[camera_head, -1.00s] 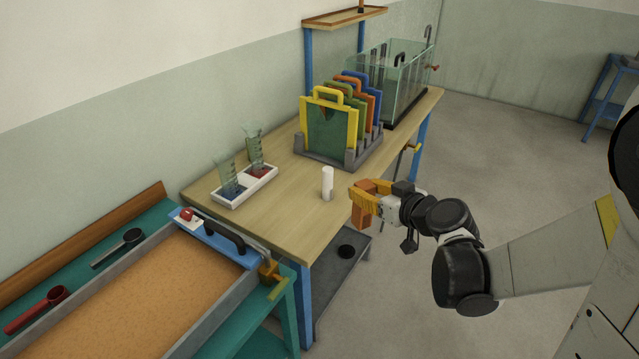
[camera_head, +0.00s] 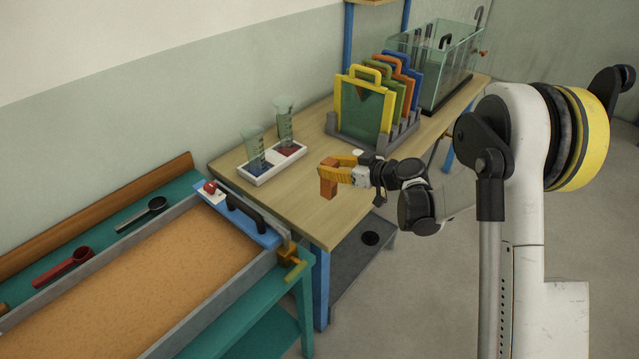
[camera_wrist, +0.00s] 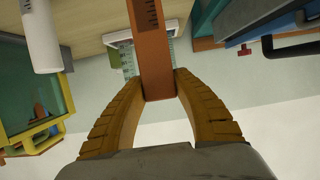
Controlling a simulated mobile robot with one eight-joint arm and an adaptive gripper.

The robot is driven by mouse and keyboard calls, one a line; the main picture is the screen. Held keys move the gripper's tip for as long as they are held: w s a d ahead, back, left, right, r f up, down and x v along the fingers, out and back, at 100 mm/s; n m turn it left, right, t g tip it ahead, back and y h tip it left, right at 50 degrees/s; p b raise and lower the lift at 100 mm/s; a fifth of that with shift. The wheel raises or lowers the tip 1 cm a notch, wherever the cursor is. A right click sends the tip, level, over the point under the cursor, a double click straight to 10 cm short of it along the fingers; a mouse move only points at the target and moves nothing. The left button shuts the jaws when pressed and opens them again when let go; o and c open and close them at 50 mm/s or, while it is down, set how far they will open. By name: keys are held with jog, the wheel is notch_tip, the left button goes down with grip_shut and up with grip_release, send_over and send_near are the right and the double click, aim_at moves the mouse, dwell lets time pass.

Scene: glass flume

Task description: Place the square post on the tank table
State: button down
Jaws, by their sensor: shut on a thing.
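My gripper (camera_head: 343,172) has yellow-orange fingers and is shut on an orange-brown square post (camera_head: 327,184). In the head view the post shows against the front part of the wooden tank table (camera_head: 300,208); its exact height over the top cannot be told. In the wrist view the post (camera_wrist: 153,50) runs between the fingertips (camera_wrist: 160,88) and carries dark marks on its face. The tank table also shows in the wrist view (camera_wrist: 98,18). Part of the post is hidden by the fingers.
A rack of coloured gates (camera_head: 362,108) and a glass tank (camera_head: 432,55) stand behind. A white cylinder (camera_wrist: 40,35) is close by. The teal sand-tray bench (camera_head: 295,298) adjoins at the front left.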

jog(key=w+a+f+b, duration=0.2)
jog(key=a+f, duration=0.1)
jog(key=f, duration=0.3)
jog(key=shift+f+b, duration=0.15)
jog(key=shift+b, duration=0.2)
jog(key=shift+a+f, duration=0.1)
jog(key=c, duration=1.4)
grip_release()
jog(key=shift+f, duration=0.15)
jog(key=o, duration=0.3)
